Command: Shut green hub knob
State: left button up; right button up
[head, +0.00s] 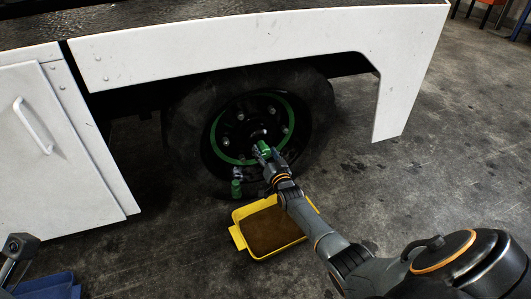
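A green hub knob (263,150) sticks out from the dark wheel hub, which has a green ring (219,146) around it. My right arm reaches in from the lower right. My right gripper (266,161) is at the knob, its fingers overlapping it in the picture. The fingers are small and dark, so I cannot tell whether they are closed on the knob. A second green fitting (236,188) hangs lower on the left of the wheel, apart from the gripper.
A yellow tray (237,237) with a brown bottom lies on the floor below the wheel. The white vehicle body (220,45) overhangs the tyre (190,115). A blue bin (45,287) is at the lower left.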

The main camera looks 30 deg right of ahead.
jog(key=v, duration=1.2)
dwell(0.6)
